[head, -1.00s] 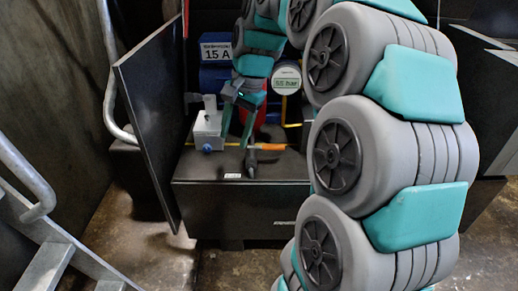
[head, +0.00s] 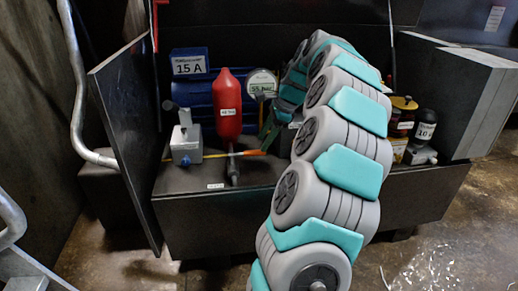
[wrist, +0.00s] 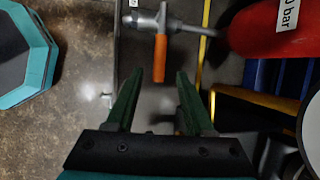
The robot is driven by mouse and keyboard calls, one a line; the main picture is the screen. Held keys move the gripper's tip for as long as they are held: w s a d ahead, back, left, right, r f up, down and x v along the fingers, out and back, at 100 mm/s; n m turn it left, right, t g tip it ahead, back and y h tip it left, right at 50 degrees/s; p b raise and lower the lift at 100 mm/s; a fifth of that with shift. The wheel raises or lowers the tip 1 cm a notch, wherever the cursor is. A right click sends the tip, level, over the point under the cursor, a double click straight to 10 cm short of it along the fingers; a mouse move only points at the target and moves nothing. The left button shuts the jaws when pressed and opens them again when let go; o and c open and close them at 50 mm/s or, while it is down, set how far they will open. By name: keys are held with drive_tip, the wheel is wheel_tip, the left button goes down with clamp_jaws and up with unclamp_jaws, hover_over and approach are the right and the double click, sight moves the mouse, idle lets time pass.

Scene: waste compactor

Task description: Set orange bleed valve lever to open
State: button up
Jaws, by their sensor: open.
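The orange bleed valve lever (head: 254,153) points right from a grey valve (head: 233,174) below the red cylinder (head: 228,105) in the head view. In the wrist view, the orange lever (wrist: 160,60) sticks out from the metallic valve body (wrist: 146,19) towards my gripper (wrist: 159,73). Its free end appears between the two green fingertips, which are apart. I cannot tell the depth between them, and no contact is visible. In the head view my gripper (head: 268,128) is just right of the red cylinder, near the lever's free end, partly hidden by my arm.
A grey box-shaped unit (head: 186,145) stands left of the valve. A blue motor-like body (head: 190,95) and a round gauge (head: 262,82) are behind. An open dark panel (head: 125,140) bounds the left. Black and yellow parts (head: 405,115) stand at the right.

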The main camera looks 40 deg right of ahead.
sight(257, 151)
drive_tip(key=shift+x, duration=2)
drive_tip(key=shift+c, duration=0.3)
clamp_jaws()
